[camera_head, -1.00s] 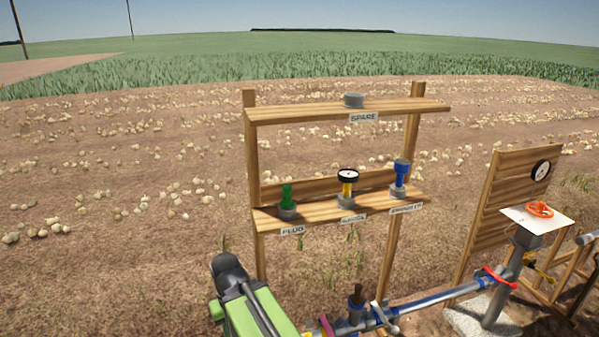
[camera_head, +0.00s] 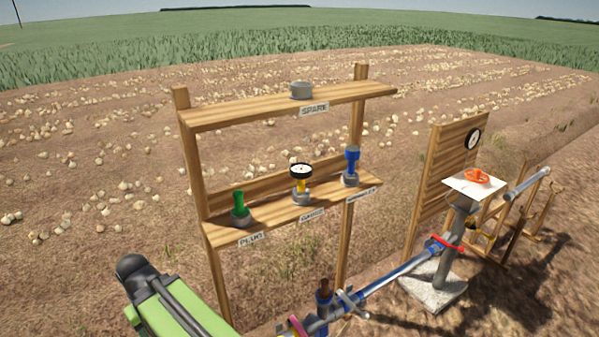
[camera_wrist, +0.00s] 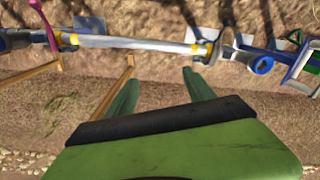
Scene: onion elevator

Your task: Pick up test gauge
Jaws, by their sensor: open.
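The test gauge (camera_head: 301,178) stands upright in a grey holder in the middle of the lower shelf, above the GAUGE label. It has a white round dial with a black rim and a yellow stem. My gripper shows in the wrist view (camera_wrist: 160,90) with its two green fingers apart and nothing between them. In the head view only my green arm shows at the lower left, below and left of the shelf. The fingertips are not clear there, and the gauge does not show in the wrist view.
A green plug (camera_head: 239,206) stands left of the gauge and a blue fitting (camera_head: 351,164) stands right of it. The upper shelf (camera_head: 240,108) holds a grey SPARE holder (camera_head: 301,90). A blue and grey pipe (camera_head: 395,274) runs low in front, towards an orange valve wheel (camera_head: 477,176).

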